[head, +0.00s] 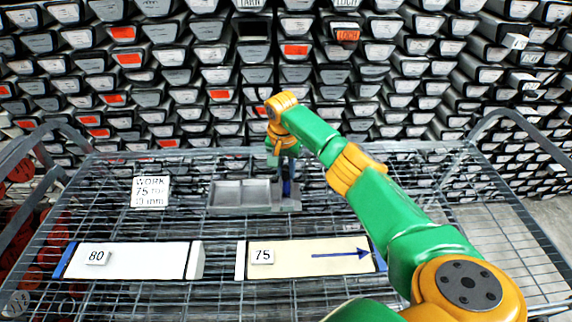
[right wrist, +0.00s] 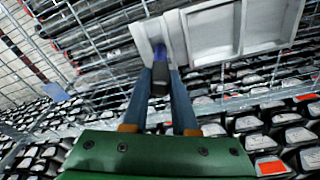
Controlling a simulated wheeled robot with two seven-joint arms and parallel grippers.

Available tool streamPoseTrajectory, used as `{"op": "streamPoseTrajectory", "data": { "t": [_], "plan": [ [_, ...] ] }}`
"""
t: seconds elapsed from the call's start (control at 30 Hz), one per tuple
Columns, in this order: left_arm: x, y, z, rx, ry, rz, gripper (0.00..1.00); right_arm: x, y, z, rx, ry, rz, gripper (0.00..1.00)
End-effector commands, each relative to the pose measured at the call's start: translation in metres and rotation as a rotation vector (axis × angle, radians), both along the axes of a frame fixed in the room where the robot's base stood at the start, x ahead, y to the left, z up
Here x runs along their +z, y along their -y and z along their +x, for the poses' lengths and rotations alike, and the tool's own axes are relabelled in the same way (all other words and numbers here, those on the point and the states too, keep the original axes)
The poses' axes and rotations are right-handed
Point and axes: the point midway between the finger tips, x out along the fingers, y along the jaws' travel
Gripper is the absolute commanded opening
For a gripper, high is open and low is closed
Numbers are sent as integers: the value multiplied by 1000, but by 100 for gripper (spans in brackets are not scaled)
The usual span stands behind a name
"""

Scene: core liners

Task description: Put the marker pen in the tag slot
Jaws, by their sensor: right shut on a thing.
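My right gripper (head: 287,187) points down over the right end of a grey tray (head: 240,207) on the wire cart. In the right wrist view the gripper (right wrist: 161,85) is shut on the marker pen (right wrist: 160,76), a dark piece with a blue end. The pen's blue end is at the narrow compartment (right wrist: 145,35) at the tray's end, which looks like the tag slot. How deep the pen sits there I cannot tell. In the head view the fingers hide most of the pen and slot. My left gripper is not in view.
A white core liner tagged 80 (head: 140,262) and a cream one tagged 75 (head: 300,262), with a blue arrow, lie in front. A "WORK 75" card (head: 151,192) stands left of the tray. Cart rails (head: 520,125) flank the sides. Stacked liners fill the back.

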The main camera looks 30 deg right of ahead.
Motion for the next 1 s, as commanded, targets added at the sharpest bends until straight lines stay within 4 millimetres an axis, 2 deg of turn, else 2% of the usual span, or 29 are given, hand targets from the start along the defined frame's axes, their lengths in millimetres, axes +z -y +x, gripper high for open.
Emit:
{"op": "streamPoseTrajectory", "data": {
  "t": [0.27, 0.3, 0.4, 0.67, 0.77, 0.87, 1.0],
  "plan": [
    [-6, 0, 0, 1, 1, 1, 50, -5, 0, 0, -1, 2, 1, 0],
    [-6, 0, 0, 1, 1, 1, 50, -5, 0, 0, -1, 2, 1, 32],
    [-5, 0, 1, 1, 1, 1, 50, -4, 0, 0, -1, 2, 1, 56],
    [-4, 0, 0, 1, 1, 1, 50, -3, 0, 0, -1, 2, 1, 56],
    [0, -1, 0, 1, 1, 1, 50, 4, 0, 1, -1, 3, 1, 56],
    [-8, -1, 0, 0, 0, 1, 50, 20, -2, 0, 1, 7, -1, 56],
    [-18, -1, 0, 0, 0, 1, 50, 56, -5, -2, 0, 9, -1, 56]
  ]
}}
